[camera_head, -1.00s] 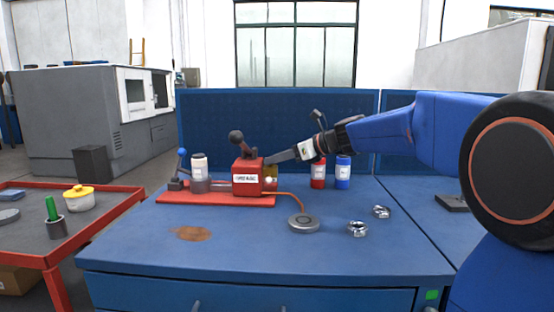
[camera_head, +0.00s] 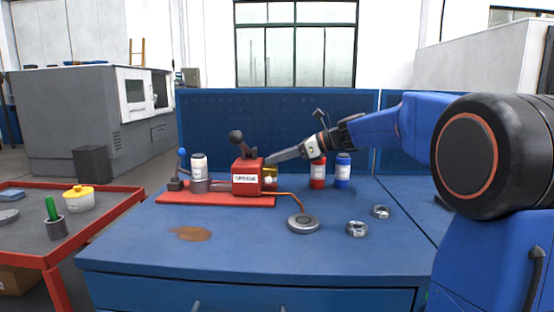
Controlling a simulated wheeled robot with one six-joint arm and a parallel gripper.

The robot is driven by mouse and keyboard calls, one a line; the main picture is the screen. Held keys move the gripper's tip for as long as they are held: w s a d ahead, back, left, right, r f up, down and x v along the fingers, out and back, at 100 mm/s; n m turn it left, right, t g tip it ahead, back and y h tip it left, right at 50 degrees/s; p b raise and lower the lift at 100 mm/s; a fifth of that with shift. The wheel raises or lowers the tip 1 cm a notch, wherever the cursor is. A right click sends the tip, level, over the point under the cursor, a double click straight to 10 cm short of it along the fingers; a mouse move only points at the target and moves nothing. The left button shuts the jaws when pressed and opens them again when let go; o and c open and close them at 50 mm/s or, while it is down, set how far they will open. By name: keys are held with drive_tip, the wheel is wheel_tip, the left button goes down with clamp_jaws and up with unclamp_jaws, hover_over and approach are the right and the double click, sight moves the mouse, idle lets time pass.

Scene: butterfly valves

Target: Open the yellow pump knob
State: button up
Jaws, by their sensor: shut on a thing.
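The red pump box (camera_head: 247,178) with a white label stands on a red base plate (camera_head: 215,199) on the blue workbench. A yellow knob (camera_head: 270,174) shows at the right side of the box, partly hidden by my gripper. My gripper (camera_head: 272,161) reaches in from the right, with its fingertips at the knob beside the upper right edge of the box. It is shut on the yellow knob. The knob's exact turn angle is too small to tell.
A dark-knobbed lever (camera_head: 237,138) rises from the box. A round grey disc (camera_head: 303,224) and metal nuts (camera_head: 357,229) lie in front.

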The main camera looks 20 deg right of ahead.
drive_tip(key=shift+n, duration=0.3)
drive_tip(key=o, duration=0.8)
drive_tip(key=shift+d, duration=0.15)
drive_tip(key=v, duration=1.7)
drive_tip(key=shift+w+d+f, duration=0.1)
drive_tip(key=shift+w+d, duration=0.15)
drive_tip(key=shift+d, duration=0.1)
